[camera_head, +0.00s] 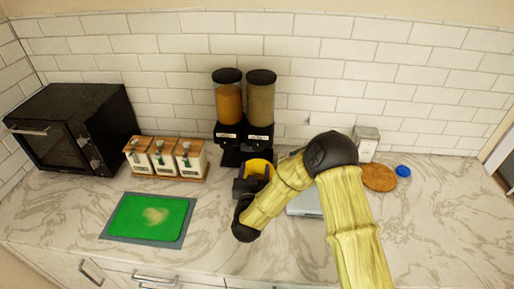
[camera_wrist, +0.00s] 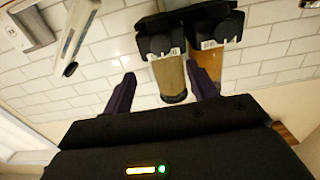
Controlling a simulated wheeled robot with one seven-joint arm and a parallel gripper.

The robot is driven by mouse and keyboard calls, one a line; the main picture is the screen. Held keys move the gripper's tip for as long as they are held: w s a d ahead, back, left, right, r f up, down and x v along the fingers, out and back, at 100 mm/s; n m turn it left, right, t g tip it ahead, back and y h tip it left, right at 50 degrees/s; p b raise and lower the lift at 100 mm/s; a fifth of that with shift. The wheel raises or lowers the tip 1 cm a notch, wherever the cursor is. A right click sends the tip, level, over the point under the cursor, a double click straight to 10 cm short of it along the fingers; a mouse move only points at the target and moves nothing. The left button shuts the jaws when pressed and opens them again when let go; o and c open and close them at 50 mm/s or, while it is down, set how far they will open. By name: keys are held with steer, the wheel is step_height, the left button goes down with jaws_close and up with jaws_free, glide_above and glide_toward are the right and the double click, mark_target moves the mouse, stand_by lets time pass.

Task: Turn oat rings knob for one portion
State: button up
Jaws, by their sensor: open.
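A twin cereal dispenser stands against the back wall, with an orange-filled cylinder (camera_head: 228,103) on the left and a tan-filled cylinder (camera_head: 260,105) on the right. Each has a black lid and a black base with a small white label, too small to read. The wrist view is upside down and shows the tan cylinder (camera_wrist: 170,76) and orange cylinder (camera_wrist: 207,62), with dark round knobs on their bases. My gripper (camera_wrist: 164,84) is open and empty, its fingers apart, facing the dispenser.
A black oven (camera_head: 75,125) and a wooden rack of jars (camera_head: 166,157) stand to the left. A green cutting board (camera_head: 150,217) lies in front. A pale flat device (camera_head: 303,203) is partly behind my arm. A round wooden board (camera_head: 379,177) and blue lid (camera_head: 403,171) are right.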

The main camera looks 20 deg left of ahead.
mark_target(257, 148)
steer(key=p+x, duration=0.3)
steer(key=x, duration=0.6)
steer(key=shift+w+a, duration=0.2)
steer(key=shift+c, duration=0.5)
steer(key=c, duration=0.9)
steer(key=shift+f+m+b, duration=0.1)
steer(key=shift+m+b, duration=0.2)
steer(key=shift+b, duration=0.45)
